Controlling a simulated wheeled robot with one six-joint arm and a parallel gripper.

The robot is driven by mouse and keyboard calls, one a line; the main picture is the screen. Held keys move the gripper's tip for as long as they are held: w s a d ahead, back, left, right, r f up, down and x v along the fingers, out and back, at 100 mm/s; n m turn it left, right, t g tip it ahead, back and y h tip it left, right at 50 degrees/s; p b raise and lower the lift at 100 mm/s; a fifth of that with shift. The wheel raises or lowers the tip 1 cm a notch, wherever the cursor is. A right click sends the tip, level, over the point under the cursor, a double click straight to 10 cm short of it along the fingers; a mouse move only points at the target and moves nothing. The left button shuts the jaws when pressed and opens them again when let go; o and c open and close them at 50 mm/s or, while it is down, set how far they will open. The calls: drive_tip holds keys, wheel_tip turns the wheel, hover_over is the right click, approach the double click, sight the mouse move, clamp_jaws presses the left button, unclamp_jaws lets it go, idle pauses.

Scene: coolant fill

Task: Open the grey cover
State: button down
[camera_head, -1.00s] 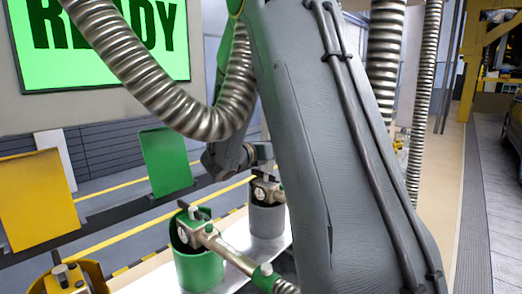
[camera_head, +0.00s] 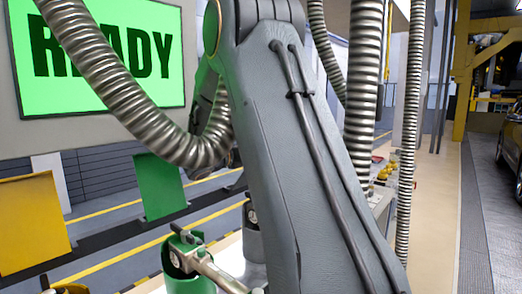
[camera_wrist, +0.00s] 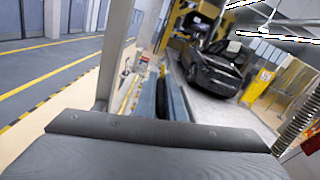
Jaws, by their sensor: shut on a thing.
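In the wrist view, my gripper (camera_wrist: 162,92) shows as two blue-grey fingers close together, with a narrow dark thing held between them. The held part is too small to see clearly; it fits the edge of the grey cover. The cover's face is not clearly seen in either view. In the head view my grey arm blocks the place right of the green cover (camera_head: 160,187), and my gripper is hidden there. The green cover and the yellow cover (camera_head: 30,222) stand side by side along a dark rail.
A green holder (camera_head: 188,285) with a nozzle stands low in front, and a grey holder (camera_head: 252,240) is partly behind my arm. A screen (camera_head: 100,50) reads READY. A dark car (camera_wrist: 220,65) stands beyond, with open floor at left in the wrist view.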

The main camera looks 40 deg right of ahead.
drive_tip(key=shift+f, duration=0.1)
drive_tip(key=c, duration=1.8)
unclamp_jaws()
drive_tip(key=shift+w, duration=0.1)
drive_tip(key=shift+c, duration=0.2)
